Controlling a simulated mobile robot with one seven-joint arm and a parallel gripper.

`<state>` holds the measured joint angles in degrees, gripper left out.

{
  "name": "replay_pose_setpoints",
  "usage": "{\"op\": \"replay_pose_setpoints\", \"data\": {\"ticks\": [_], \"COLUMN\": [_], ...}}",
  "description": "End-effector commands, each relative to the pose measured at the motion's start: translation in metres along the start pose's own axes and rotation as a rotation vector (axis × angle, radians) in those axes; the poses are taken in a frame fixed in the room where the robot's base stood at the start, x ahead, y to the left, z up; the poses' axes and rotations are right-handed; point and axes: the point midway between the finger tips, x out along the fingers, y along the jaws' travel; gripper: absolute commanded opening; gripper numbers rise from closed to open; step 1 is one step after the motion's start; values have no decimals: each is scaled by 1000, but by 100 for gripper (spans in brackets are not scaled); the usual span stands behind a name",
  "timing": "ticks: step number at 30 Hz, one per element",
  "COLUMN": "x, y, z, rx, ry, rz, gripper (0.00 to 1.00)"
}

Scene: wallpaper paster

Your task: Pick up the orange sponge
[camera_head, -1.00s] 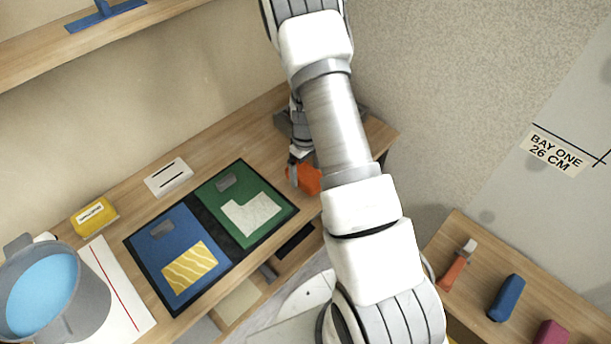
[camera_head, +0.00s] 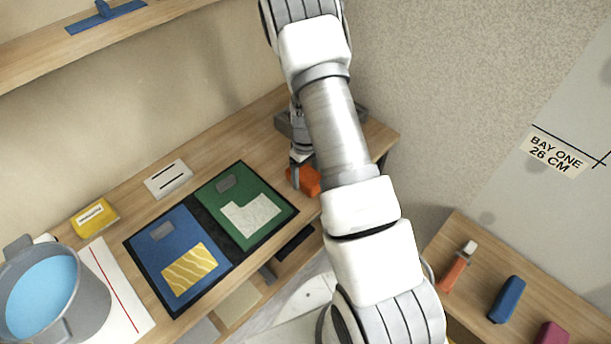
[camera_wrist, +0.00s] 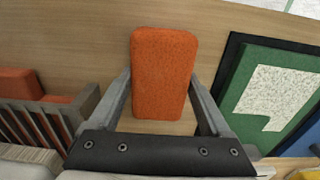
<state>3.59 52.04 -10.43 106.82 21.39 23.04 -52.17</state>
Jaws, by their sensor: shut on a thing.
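The orange sponge (camera_head: 307,180) is on the wooden table beside the green panel, partly hidden by my arm in the head view. In the wrist view the orange sponge (camera_wrist: 163,72) lies between the two fingers of my gripper (camera_wrist: 163,92), one finger along each long side. My gripper (camera_head: 300,172) is shut on the sponge. The sponge looks to be at table level; I cannot tell whether it is clear of the surface.
The green panel (camera_wrist: 238,88) lies right of the sponge in the wrist view. A slatted grey holder (camera_wrist: 45,122) with orange pieces stands at left. The head view shows a blue panel (camera_head: 165,245), a yellow block (camera_head: 95,217) and a grey bucket (camera_head: 88,305) farther left.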

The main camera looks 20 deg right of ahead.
Motion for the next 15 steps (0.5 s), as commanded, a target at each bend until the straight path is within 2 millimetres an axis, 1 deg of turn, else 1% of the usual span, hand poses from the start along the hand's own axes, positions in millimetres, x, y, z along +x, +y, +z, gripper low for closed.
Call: {"op": "replay_pose_setpoints", "data": {"ticks": [4,7,11,12,13,15], "x": [-6,-14,-33,-41,-46,-54], "y": [0,0,0,0,3,10], "z": [0,0,-1,-1,4,21], "rx": [0,0,0,-2,2,7], "ry": [2,1,4,4,3,2], "rz": [0,0,1,2,2,1], "gripper": [28,28,28,28,28,28]}}
